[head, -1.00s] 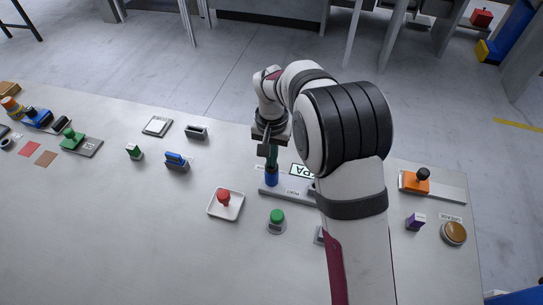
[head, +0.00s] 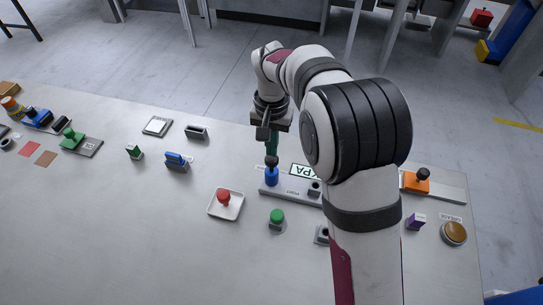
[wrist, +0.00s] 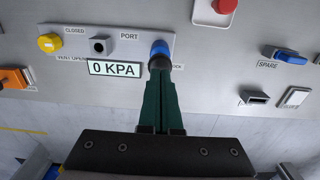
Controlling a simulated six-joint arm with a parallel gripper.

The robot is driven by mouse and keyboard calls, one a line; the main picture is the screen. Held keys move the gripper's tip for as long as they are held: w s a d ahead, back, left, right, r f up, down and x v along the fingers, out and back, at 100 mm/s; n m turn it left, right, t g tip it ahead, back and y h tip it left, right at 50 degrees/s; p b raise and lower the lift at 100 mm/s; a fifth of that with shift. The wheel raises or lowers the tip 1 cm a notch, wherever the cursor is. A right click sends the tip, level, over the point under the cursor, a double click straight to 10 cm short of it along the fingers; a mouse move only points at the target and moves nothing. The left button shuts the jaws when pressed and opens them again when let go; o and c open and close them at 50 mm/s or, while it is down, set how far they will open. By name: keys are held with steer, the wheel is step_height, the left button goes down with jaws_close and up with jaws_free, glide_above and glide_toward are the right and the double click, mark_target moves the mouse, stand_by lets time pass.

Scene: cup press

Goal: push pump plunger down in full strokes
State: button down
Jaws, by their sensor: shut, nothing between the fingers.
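The pump is a blue cylinder (head: 271,178) standing upright on a grey base plate, with a dark plunger knob (head: 271,161) showing raised on top. My gripper (head: 272,151) is shut and empty, its green fingers pointing down just above the knob; I cannot tell whether they touch it. In the wrist view the blue pump (wrist: 160,48) shows just beyond my fingertips (wrist: 161,72), which hide part of the knob. The display (wrist: 114,69) beside it reads 0 KPA.
The plate bears a port block (wrist: 100,45) and a yellow knob (wrist: 50,42) near the CLOSED label. A red knob on a white tray (head: 224,198) and a green button (head: 277,216) stand nearby. An orange block (head: 416,182) stands at the right.

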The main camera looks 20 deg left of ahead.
mark_target(272, 159)
steer(key=shift+f, duration=0.1)
stand_by(0.3)
steer(key=shift+f, duration=2.25)
steer(key=shift+r, duration=2.35)
steer(key=shift+f, duration=0.1)
steer(key=shift+f, duration=2.25)
steer(key=shift+r, duration=2.35)
steer(key=shift+r, duration=0.1)
